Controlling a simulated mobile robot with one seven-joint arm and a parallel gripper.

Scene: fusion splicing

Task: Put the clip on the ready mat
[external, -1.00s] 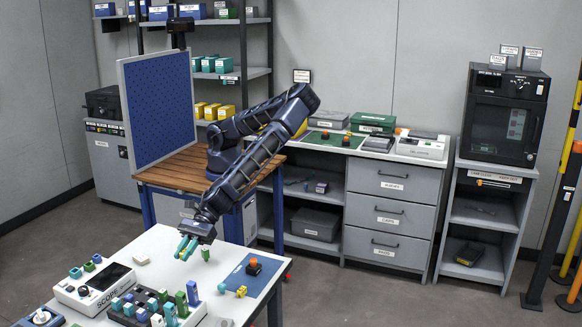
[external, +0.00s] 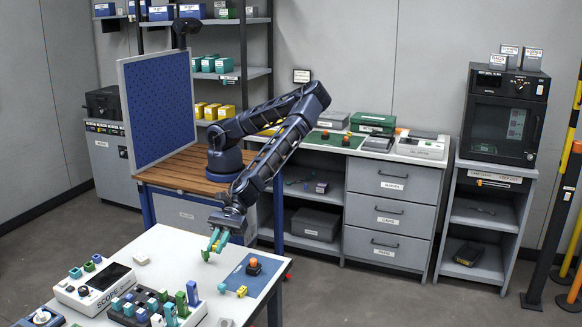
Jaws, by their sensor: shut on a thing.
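My gripper (external: 216,240) is over the far right part of the white table, pointing down, up and to the left of the blue mat. It is shut on a small teal-green piece, which I take to be the clip; the fingers and the piece are hard to tell apart at this size. A small green piece (external: 206,256) shows just below the fingers, at the table top. The blue mat (external: 262,286), which may be the ready mat, lies at the table's right edge with a black block with an orange top (external: 254,267) on it. Yellow and teal pieces (external: 240,291) lie on its left part.
A white splicing device (external: 95,290) and a dark tray with several green and blue pegs (external: 150,308) stand at the front left. A small white block (external: 141,259) lies at the back. A green mat (external: 330,137) is on the grey counter behind. The table's middle is mostly clear.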

